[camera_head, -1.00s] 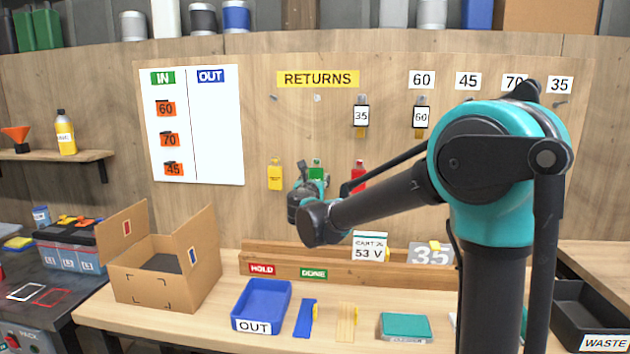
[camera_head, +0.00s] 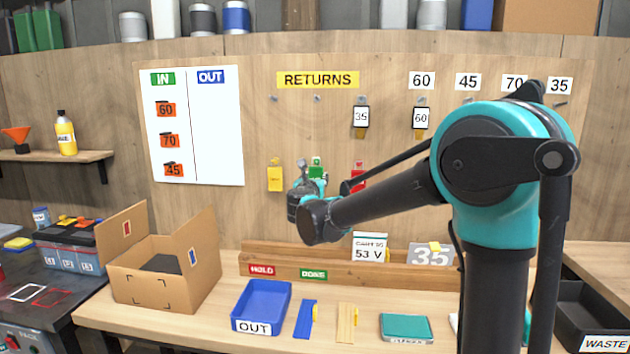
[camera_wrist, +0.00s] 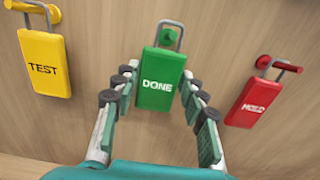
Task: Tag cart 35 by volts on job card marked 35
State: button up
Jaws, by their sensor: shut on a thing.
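The green DONE tag (camera_wrist: 155,84) is between the fingers of my gripper (camera_wrist: 160,92) in the wrist view, which is shut on it. In the head view the green tag (camera_head: 316,166) is partly hidden behind my gripper (camera_head: 318,184). The yellow TEST tag (camera_wrist: 45,65) hangs at left and the red HOLD tag (camera_wrist: 257,104) at right, each with a peg. The job card (camera_head: 370,247), reading cart 35 and 53 V, stands on the wooden ledge. A grey plate marked 35 (camera_head: 431,257) is beside it.
The ledge carries HOLD (camera_head: 262,270) and DONE (camera_head: 313,274) labels. Below are a blue OUT tray (camera_head: 262,300), a cardboard box (camera_head: 150,285) and a teal-topped box (camera_head: 405,327). Hangers marked 35 (camera_head: 361,117) and 60 (camera_head: 421,118) hang on the board.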

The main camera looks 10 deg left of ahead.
jog(key=shift+s, duration=0.15)
jog(key=shift+s+r, duration=0.2)
jog(key=shift+s, duration=0.55)
jog(key=shift+s+r, duration=0.2)
jog(key=shift+s, duration=0.55)
jog(key=shift+s+r, duration=0.2)
jog(key=shift+s, duration=0.55)
jog(key=shift+a, duration=0.1)
jog(key=shift+s, duration=2.5)
